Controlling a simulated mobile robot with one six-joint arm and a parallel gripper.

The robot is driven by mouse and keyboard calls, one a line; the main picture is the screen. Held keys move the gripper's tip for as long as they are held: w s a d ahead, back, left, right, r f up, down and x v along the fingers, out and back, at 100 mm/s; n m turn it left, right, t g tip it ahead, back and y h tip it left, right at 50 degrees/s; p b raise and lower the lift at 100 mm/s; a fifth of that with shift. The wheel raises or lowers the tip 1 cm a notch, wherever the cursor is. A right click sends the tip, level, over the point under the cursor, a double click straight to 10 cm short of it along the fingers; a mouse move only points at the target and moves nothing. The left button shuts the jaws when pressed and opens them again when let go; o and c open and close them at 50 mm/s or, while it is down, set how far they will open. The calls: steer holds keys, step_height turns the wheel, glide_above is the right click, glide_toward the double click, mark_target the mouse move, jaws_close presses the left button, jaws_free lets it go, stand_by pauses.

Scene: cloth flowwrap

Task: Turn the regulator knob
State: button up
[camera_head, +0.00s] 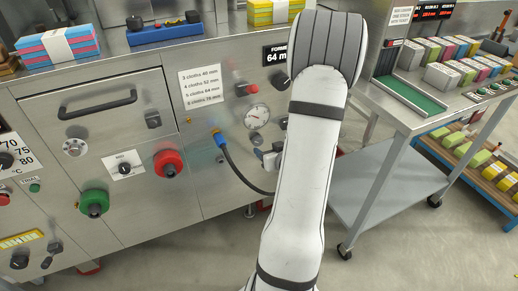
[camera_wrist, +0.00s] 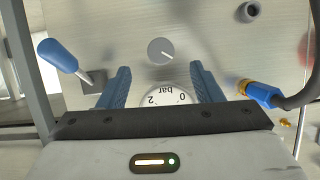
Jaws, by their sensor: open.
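The regulator knob (camera_wrist: 160,51) is a small round grey disc with a light pointer mark, on the steel panel in the wrist view. Nothing is between the fingertips. In the head view the gauge (camera_head: 257,117) shows left of my white arm, which hides most of the gripper.
A blue-handled lever (camera_wrist: 57,56) stands left in the wrist view. A blue hose fitting (camera_wrist: 262,94) with a dark hose is at right. In the head view a red knob (camera_head: 168,163) and a green knob (camera_head: 94,203) sit left; a steel cart (camera_head: 385,185) stands right.

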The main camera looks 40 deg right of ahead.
mark_target(259, 143)
steer(key=b+x, duration=0.1)
steer(key=x, duration=0.5)
steer(key=shift+w+f, duration=0.1)
steer(key=shift+w, duration=0.2)
steer(key=c, duration=1)
